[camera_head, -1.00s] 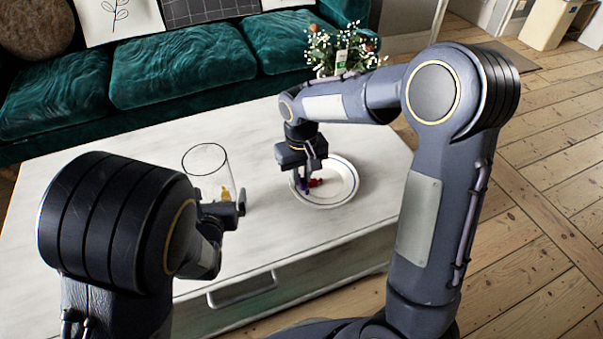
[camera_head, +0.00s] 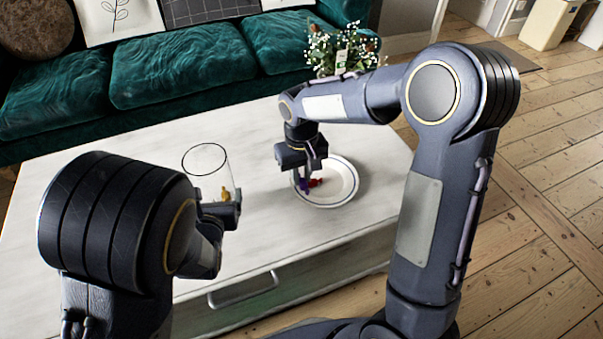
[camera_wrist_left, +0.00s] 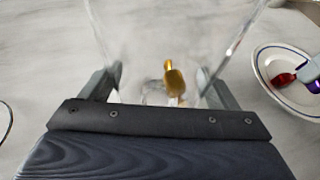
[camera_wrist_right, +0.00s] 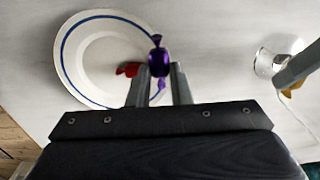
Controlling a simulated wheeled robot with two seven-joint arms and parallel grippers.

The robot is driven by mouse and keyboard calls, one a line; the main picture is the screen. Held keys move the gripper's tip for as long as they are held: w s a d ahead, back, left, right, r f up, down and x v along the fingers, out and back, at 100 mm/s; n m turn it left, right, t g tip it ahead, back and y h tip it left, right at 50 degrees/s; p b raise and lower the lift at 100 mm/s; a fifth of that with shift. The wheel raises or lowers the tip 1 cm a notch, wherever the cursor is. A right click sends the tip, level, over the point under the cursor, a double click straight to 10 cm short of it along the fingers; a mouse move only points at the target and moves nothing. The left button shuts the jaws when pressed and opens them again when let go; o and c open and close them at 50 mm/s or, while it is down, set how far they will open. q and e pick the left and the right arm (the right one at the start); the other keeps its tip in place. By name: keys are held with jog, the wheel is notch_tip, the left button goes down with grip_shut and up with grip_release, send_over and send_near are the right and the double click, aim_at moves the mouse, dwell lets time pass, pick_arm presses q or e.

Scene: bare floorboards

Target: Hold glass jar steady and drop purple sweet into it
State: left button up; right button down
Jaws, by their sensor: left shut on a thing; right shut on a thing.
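The clear glass jar (camera_head: 207,168) stands on the table with a gold sweet (camera_head: 225,193) inside. My left gripper (camera_wrist_left: 160,88) is shut on the jar's sides, and the gold sweet also shows through the glass in the left wrist view (camera_wrist_left: 174,80). The purple sweet (camera_wrist_right: 158,60) is between the fingertips of my right gripper (camera_wrist_right: 158,75), which is shut on it. In the head view this gripper is over the left part of a white plate (camera_head: 338,197), right of the jar. A red sweet (camera_wrist_right: 128,69) lies on the plate beside the fingers.
The white table (camera_head: 130,160) has clear surface between jar and plate and behind them. A green sofa (camera_head: 180,65) stands behind the table. A flower arrangement (camera_head: 340,50) is at the back, near my right arm.

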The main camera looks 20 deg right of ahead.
jog(key=w+a+r, duration=0.2)
jog(key=a+r, duration=0.7)
jog(key=r, duration=0.1)
jog(key=w+a+r, duration=0.2)
jog(key=a+r, duration=0.7)
jog(key=r, duration=0.1)
notch_tip(320, 180, down, 6)
jog(key=shift+w+a, duration=0.15)
jog(key=c, duration=1.2)
grip_release()
jog(key=shift+c, duration=0.2)
notch_tip(320, 180, up, 12)
